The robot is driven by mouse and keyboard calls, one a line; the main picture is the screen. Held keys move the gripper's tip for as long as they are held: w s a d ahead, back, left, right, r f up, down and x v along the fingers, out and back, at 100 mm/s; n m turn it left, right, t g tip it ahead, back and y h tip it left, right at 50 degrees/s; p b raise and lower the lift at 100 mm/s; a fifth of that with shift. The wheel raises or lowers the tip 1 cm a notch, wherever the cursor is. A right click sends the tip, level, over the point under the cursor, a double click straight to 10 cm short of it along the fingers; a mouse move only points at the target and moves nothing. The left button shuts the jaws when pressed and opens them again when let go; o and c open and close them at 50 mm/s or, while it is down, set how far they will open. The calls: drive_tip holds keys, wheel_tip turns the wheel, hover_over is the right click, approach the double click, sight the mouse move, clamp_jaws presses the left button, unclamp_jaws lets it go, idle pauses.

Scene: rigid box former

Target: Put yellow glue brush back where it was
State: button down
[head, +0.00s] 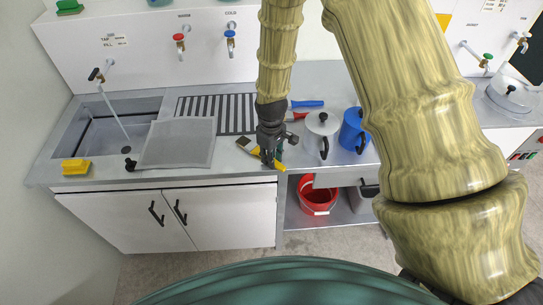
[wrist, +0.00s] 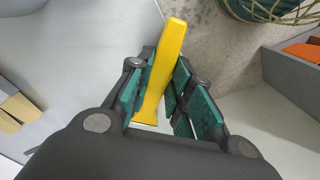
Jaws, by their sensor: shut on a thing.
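The yellow glue brush (head: 280,165) is at the front edge of the grey counter (head: 225,170), with its dark bristle end (head: 246,143) toward the back left. My gripper (head: 268,157) is shut on its yellow handle. In the wrist view the handle (wrist: 168,62) stands between the green finger pads of my gripper (wrist: 165,100), its free end pointing away from the palm. I cannot tell whether the brush touches the counter.
A sink (head: 125,130) with a sloping grey board (head: 178,142) and a yellow block (head: 75,166) lie left. A white pot (head: 321,124) and a blue pot (head: 352,130) stand right; red and blue tools lie behind. A red bucket (head: 318,198) sits below.

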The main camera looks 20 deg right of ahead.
drive_tip(key=shift+f, duration=0.15)
drive_tip(key=c, duration=1.3)
unclamp_jaws()
drive_tip(key=shift+r, duration=0.2)
drive_tip(key=shift+r+b, duration=1.85)
drive_tip(key=shift+r, duration=4.1)
